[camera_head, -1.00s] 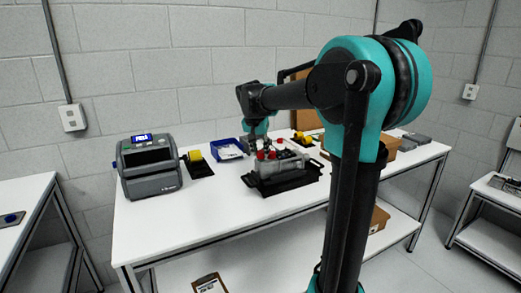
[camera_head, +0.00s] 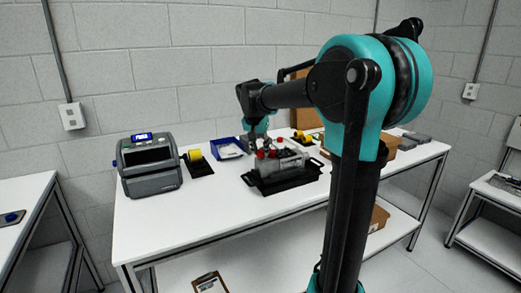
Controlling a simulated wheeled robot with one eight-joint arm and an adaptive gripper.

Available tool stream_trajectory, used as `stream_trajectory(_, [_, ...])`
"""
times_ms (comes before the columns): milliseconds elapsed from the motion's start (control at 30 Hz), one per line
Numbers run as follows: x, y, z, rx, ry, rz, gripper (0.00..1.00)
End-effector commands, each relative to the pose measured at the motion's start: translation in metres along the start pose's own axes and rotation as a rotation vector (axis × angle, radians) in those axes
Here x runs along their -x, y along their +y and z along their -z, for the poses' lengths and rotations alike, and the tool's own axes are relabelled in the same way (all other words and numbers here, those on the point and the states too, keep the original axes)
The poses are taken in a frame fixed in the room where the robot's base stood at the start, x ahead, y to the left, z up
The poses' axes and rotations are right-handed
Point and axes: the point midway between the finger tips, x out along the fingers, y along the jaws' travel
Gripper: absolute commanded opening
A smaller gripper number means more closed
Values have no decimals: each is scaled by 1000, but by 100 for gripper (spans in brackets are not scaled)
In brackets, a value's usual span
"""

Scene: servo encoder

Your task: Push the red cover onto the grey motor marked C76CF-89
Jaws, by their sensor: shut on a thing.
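Several small red covers (camera_head: 272,154) show as red spots at the left part of a black tray (camera_head: 285,184) on the white table. Grey motor bodies (camera_head: 292,158) stand in the tray. The marking C76CF-89 is too small to read, so I cannot tell which motor bears it. My gripper (camera_head: 258,146) points down at the tray's left end, close beside the red covers. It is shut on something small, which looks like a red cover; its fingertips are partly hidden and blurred.
A grey label printer (camera_head: 149,165) stands at the left of the table. The table front (camera_head: 200,215) is clear.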

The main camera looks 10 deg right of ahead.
Motion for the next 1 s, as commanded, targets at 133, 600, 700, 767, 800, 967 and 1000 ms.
stream_trajectory(133, [0,0,0,0,0,0,19])
stream_trajectory(600, [-5,0,-2,0,0,0,19])
stream_trajectory(700, [-6,0,-2,0,0,0,19])
stream_trajectory(767, [-7,0,-3,0,0,0,19])
stream_trajectory(800, [-7,0,-3,0,0,0,19])
stream_trajectory(967, [-9,0,-4,0,0,0,19])
stream_trajectory(1000, [-9,0,-4,0,0,0,19])
